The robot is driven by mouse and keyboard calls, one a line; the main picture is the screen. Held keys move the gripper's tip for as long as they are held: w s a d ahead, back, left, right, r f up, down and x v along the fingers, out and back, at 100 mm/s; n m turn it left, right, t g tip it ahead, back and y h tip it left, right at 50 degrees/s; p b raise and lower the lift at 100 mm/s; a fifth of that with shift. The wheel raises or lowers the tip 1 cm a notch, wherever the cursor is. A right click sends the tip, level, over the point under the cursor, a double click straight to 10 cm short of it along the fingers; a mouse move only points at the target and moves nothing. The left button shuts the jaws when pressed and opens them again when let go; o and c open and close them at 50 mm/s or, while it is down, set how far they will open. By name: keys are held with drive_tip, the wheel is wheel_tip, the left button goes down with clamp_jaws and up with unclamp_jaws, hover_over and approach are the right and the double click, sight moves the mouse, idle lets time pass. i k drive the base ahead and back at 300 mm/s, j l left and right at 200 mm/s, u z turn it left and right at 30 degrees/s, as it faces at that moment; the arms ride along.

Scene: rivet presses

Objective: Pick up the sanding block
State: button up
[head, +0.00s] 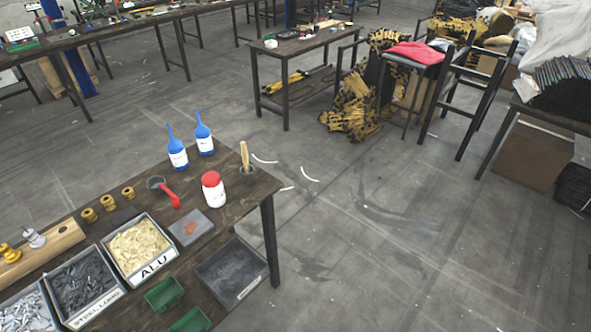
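I cannot make out a sanding block for certain. On the near wooden table (222,222), a flat grey square piece (188,225) with a reddish patch lies beside a dark round-headed tool with a red handle (168,191). On the farther small table (316,40), small items lie at the back edge, among them a light tan piece (327,24); they are too small to identify. My gripper is not in view.
A stool (415,56) stands back right. Open floor (370,230) lies right.

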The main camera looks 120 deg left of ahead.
sight(131, 213)
drive_tip(key=u, duration=4.95)
